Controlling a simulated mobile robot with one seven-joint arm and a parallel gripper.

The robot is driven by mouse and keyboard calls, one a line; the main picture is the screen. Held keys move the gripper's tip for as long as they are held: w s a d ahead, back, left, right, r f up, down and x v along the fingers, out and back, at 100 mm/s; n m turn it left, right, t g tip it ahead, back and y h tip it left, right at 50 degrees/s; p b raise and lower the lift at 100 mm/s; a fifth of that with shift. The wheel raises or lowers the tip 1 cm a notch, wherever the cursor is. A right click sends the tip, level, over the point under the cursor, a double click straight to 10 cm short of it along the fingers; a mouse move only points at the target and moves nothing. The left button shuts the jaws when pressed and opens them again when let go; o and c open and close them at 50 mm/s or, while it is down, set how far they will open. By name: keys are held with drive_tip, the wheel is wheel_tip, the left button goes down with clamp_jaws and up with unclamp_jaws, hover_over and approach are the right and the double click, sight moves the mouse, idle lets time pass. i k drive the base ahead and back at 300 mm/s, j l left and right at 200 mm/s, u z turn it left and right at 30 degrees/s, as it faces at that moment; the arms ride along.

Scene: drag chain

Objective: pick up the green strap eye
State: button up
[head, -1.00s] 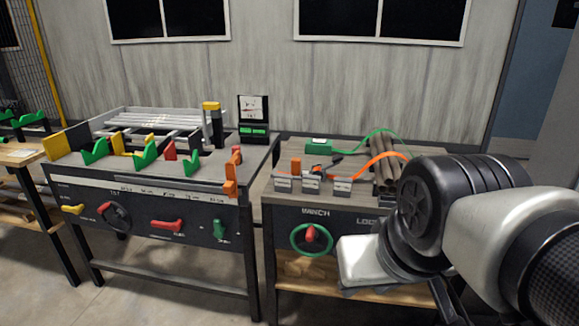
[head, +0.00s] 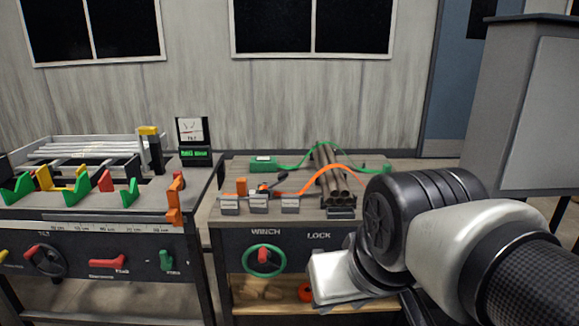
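A green strap (head: 325,146) arches from a green box (head: 263,163) on the winch bench, over a bundle of brown pipes (head: 328,172). Its right end is a small green piece (head: 387,168) at the right back of the bench top, which looks like the strap eye. It is too small to make out its shape. My arm reaches in from the lower right, in front of the bench, with its black joint below and near this green end. No gripper fingers show, so I cannot see whether anything is held.
An orange strap (head: 335,167) crosses the pipes beside the green one. Another bench (head: 90,215) with coloured brackets stands left. A grey cabinet (head: 540,110) stands at the right.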

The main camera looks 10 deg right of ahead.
sight(386, 168)
drive_tip(key=z, duration=0.85)
